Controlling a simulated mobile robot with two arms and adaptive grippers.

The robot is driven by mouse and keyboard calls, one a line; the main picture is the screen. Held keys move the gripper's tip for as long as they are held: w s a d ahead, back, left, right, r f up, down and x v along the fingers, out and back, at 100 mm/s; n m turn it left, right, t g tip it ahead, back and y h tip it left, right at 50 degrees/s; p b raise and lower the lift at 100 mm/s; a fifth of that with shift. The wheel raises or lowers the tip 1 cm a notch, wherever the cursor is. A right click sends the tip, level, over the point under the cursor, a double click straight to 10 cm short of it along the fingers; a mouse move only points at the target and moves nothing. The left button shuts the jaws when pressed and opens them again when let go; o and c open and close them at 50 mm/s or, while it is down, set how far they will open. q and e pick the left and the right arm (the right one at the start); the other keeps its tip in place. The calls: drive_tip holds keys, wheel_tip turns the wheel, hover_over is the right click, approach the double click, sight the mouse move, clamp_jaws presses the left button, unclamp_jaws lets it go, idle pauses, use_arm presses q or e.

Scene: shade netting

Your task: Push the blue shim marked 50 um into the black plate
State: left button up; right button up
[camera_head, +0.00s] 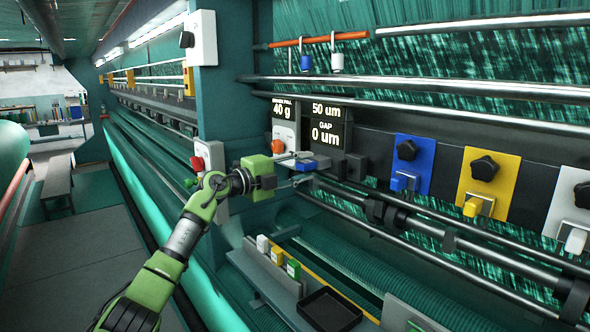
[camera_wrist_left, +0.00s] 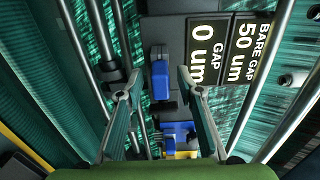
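A blue block (camera_head: 316,163), which I take to be the blue shim, shows at the fingertips of my left gripper (camera_head: 303,169) in the head view. Its marking cannot be read. In the left wrist view the blue block (camera_wrist_left: 160,81) lies between the two fingertips of my left gripper (camera_wrist_left: 158,84), with a gap on both sides. The fingers are apart. A small black block (camera_wrist_left: 160,50) adjoins it there. A black block (camera_head: 356,166) also shows just right of the blue one in the head view; I cannot tell whether they touch. My right gripper is not in view.
A display (camera_head: 326,124) reads 50 um and a gap of 0 um. Blue (camera_head: 416,158), yellow (camera_head: 489,172) and white (camera_head: 570,201) holders with black knobs line the beam to the right. Metal rails run above and below. A black tray (camera_head: 330,310) lies below.

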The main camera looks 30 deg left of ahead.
use_arm(q)
drive_tip(key=v, duration=1.2)
drive_tip(key=shift+w+d, duration=0.1)
